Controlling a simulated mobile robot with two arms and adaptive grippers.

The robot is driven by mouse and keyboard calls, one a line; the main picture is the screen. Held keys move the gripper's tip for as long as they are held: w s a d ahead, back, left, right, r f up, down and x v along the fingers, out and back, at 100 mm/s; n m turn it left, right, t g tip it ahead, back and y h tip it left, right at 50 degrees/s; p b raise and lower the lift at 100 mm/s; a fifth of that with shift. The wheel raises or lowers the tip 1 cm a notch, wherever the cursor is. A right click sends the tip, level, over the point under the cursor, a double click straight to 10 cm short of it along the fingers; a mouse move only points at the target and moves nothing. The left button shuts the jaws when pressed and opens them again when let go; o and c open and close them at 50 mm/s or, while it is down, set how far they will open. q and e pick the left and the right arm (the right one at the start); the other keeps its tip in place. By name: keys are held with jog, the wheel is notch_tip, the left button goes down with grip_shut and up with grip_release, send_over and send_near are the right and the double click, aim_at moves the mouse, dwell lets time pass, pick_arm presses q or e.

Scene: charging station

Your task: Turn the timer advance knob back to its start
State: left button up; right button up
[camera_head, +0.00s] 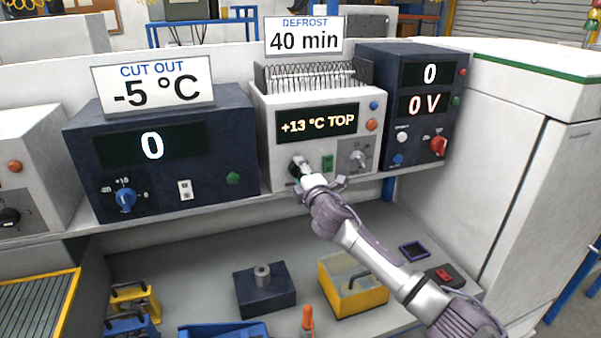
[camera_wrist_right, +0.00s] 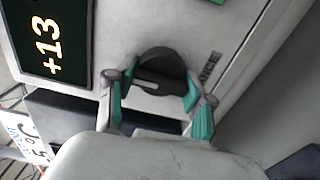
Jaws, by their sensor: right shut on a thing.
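The timer advance knob (camera_wrist_right: 160,72) is a round black knob with a pale pointer line, on the front of the white timer unit (camera_head: 265,140). In the head view the knob (camera_head: 297,165) is partly hidden by my right gripper (camera_head: 303,178). In the wrist view my right gripper (camera_wrist_right: 152,98) has its green-padded fingers on either side of the knob, shut on it. The pointer line points toward the left of the wrist picture. My left gripper is not in view.
A grey knob (camera_head: 358,156) and a green switch (camera_head: 328,162) sit right of my gripper on the same unit. A dark blue cut-out box (camera_head: 220,150) stands left, and another dark box (camera_head: 395,130) right. Below are a yellow box (camera_head: 372,298) and a dark block (camera_head: 250,292).

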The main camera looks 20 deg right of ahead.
jog(key=o, duration=1.2)
jog(key=shift+c, duration=0.2)
jog(key=shift+s, duration=0.15)
jog(key=s, duration=1.1)
jog(key=shift+s+d, duration=0.2)
jog(key=shift+s, duration=0.2)
